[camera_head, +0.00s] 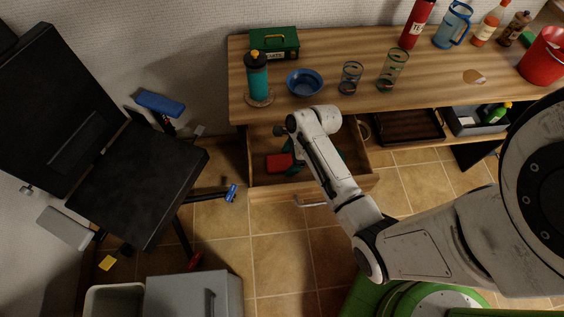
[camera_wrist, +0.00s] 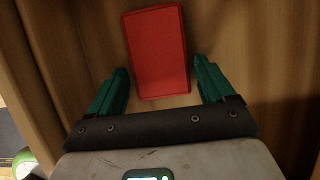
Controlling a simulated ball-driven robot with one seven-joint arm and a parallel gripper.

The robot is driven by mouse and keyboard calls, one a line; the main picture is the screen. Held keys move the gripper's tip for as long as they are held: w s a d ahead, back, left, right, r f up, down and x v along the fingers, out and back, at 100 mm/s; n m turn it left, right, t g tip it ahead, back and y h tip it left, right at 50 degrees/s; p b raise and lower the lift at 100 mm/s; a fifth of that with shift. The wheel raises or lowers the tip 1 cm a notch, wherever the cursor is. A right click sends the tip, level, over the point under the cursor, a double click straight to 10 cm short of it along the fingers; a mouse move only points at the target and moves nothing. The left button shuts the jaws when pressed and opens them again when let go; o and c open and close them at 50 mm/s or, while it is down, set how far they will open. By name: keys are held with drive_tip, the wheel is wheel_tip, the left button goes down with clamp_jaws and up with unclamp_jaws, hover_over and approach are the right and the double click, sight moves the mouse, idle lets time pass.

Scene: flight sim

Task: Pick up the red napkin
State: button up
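The red napkin (camera_head: 279,162) is a flat red rectangle lying in the open wooden drawer (camera_head: 262,194) below the counter. In the wrist view the red napkin (camera_wrist: 156,50) lies just beyond the fingertips, its near end reaching between them. My gripper (camera_wrist: 160,82) has two green fingers spread apart, one on each side of the napkin's near end, with nothing held. In the head view my white arm reaches down over the drawer and hides part of its inside and most of the gripper.
Drawer walls stand close around my gripper. The counter (camera_head: 322,99) above holds a blue bowl (camera_head: 304,81), a teal bottle (camera_head: 257,76), a green box (camera_head: 274,42) and glasses. A black chair (camera_head: 140,180) stands left. Tiled floor (camera_head: 275,255) lies open before the drawer.

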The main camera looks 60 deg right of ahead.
drive_tip(key=c, duration=0.8)
drive_tip(key=shift+o, duration=0.2)
